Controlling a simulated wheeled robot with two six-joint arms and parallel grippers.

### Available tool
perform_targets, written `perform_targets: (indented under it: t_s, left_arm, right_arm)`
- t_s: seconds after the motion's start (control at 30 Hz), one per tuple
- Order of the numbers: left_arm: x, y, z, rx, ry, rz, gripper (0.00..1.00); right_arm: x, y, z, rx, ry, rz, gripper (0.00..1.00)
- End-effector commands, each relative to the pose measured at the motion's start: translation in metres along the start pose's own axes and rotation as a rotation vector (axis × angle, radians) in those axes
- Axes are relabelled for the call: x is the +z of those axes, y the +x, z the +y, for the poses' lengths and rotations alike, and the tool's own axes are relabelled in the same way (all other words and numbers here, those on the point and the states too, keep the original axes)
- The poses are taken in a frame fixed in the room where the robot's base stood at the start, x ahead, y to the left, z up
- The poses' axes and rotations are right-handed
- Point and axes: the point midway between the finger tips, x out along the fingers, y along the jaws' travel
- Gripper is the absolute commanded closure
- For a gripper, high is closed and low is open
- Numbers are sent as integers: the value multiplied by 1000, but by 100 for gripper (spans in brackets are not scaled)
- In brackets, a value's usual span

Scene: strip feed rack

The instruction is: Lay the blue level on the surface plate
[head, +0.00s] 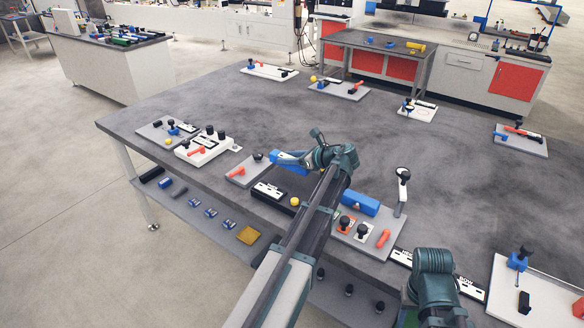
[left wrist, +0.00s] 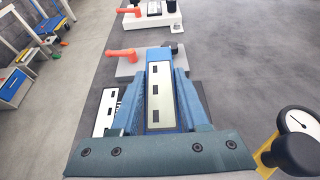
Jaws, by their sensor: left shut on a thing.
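My left gripper (head: 291,158) is shut on the blue level (head: 284,167), above the table and right of a small grey board with a red handle. In the left wrist view the level (left wrist: 160,92) lies lengthwise between the two blue fingers, its pale top with dark slots facing the camera. The fingers hide its sides. I cannot tell for sure which board is the surface plate. A dark slab (head: 267,199) with a white panel lies at the table's front edge, below the held level. My right gripper is not visible; only part of that arm shows at lower right.
The grey board (head: 239,179) and a white board (head: 190,157) lie to the left. A blue box (head: 361,203) and a dial gauge on a stand (head: 403,174) are right of my left arm. The table's middle (head: 300,115) is clear.

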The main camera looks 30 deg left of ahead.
Motion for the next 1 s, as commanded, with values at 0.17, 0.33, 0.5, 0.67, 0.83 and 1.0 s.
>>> perform_targets:
  t_s: [0.17, 0.33, 0.5, 0.67, 0.83, 1.0]
  left_arm:
    - [-6, -10, -9, -1, 1, -1, 100]
    - [-31, 1, -7, 0, 0, -1, 100]
    - [-40, 5, -7, 0, 0, -1, 100]
    - [-37, 4, -7, 0, 0, -1, 100]
    - [-40, 5, -7, 0, 0, -1, 100]
    - [-45, 7, -7, 0, 0, -1, 100]
  right_arm:
    - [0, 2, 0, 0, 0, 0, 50]
    - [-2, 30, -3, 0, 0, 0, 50]
    - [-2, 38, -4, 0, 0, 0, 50]
    - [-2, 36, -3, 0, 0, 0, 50]
    - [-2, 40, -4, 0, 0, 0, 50]
    - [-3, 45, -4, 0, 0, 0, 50]
